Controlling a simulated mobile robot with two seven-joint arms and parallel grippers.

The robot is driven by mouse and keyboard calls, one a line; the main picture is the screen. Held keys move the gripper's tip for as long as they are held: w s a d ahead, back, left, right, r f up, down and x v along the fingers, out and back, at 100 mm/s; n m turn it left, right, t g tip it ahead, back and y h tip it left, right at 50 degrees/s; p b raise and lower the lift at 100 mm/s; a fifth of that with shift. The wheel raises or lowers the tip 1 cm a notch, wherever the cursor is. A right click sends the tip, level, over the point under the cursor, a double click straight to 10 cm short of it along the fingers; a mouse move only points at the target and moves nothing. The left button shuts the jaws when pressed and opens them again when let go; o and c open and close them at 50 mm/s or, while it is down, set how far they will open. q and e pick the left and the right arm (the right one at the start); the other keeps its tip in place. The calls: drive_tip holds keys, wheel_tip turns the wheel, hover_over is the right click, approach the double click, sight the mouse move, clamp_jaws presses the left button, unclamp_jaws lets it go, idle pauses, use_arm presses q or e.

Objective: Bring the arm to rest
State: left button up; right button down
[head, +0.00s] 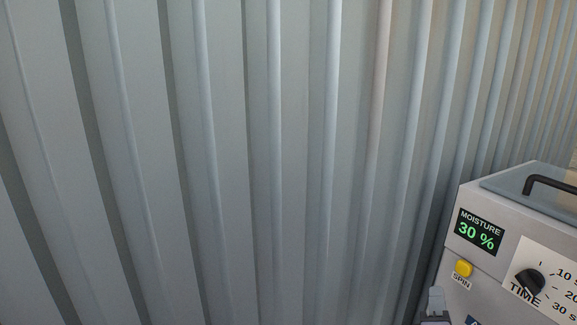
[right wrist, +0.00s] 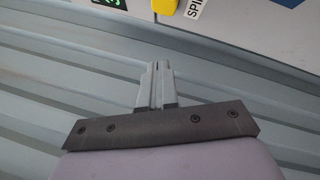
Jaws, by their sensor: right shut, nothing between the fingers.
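My right gripper (head: 436,300) shows only in part at the bottom edge of the head view, just left of the grey machine. In the right wrist view the right gripper (right wrist: 157,72) has its two grey fingers together, with nothing between them. The fingers point towards the machine's front, below its yellow button, and appear apart from it. Most of the right arm is out of view. My left gripper is in neither view.
The grey machine (head: 480,260) stands at the lower right. It has a display (head: 478,232) reading "MOISTURE 30 %", a yellow SPIN button (head: 463,268), a black TIME dial (head: 530,281) and a black handle (head: 550,184) on top. A ribbed grey wall (head: 230,160) fills the background.

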drive_tip(key=s+a+f+m+g+y, duration=0.3)
drive_tip(key=s+a+f+m+y, duration=0.3)
drive_tip(key=s, duration=0.4)
drive_tip(key=s+a+f+m+g+y, duration=0.4)
drive_tip(key=s+a+f+m, duration=0.2)
drive_tip(key=s+a+m, duration=0.25)
use_arm(q)
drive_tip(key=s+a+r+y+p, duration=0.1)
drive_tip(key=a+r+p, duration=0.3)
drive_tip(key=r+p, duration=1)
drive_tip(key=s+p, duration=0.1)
drive_tip(key=p, duration=0.6)
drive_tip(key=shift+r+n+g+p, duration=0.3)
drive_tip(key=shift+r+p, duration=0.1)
use_arm(e)
drive_tip(key=s+d+r, duration=0.1)
drive_tip(key=s+r, duration=0.1)
drive_tip(key=r, duration=0.5)
drive_tip(key=s+d+r+m, duration=0.1)
drive_tip(key=s+r, duration=0.1)
drive_tip(key=r, duration=0.6)
drive_tip(key=shift+s+g, duration=0.3)
drive_tip(key=shift+g, duration=0.1)
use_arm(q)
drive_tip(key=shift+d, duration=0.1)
